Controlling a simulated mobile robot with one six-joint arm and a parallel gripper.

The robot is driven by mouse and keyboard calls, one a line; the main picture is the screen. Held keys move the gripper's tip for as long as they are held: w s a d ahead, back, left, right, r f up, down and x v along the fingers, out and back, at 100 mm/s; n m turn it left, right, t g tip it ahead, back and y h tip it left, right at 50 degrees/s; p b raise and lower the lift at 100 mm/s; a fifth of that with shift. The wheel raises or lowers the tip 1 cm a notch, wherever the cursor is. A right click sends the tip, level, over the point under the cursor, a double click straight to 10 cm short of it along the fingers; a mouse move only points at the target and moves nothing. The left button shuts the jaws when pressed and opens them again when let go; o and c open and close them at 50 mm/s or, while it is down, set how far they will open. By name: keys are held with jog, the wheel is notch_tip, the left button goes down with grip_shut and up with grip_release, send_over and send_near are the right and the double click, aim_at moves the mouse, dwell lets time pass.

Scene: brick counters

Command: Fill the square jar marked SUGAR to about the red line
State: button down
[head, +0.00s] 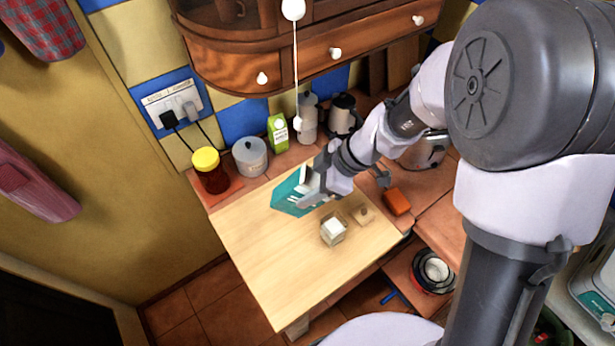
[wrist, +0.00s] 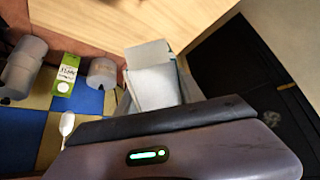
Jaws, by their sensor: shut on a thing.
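My gripper (head: 312,190) is shut on a teal carton (head: 287,197) with white marks, held over the wooden worktop. The carton looks tilted; I cannot tell if it touches the board. In the wrist view a pale box-like shape (wrist: 153,82) shows just beyond my gripper, probably the carton. A small square jar (head: 333,231) with white at its top stands on the worktop, to the lower right of the carton and apart from it. Its marking, red line and fill level are too small to read. A small lid-like piece (head: 363,213) lies right of the jar.
The pale wooden worktop (head: 270,270) is clear in front. Behind it stand a yellow-lidded dark jar (head: 211,172), a grey canister (head: 250,157), a green carton (head: 278,132) and a kettle-like pot (head: 342,115). An orange block (head: 397,201) lies to the right.

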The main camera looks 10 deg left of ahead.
jog(key=r+h+p, duration=0.1)
jog(key=p, duration=0.3)
jog(key=shift+r, duration=0.35)
jog(key=shift+r+h+p, duration=0.1)
jog(key=shift+h+p, duration=0.2)
jog(key=shift+p, duration=0.65)
jog(key=shift+p, duration=0.3)
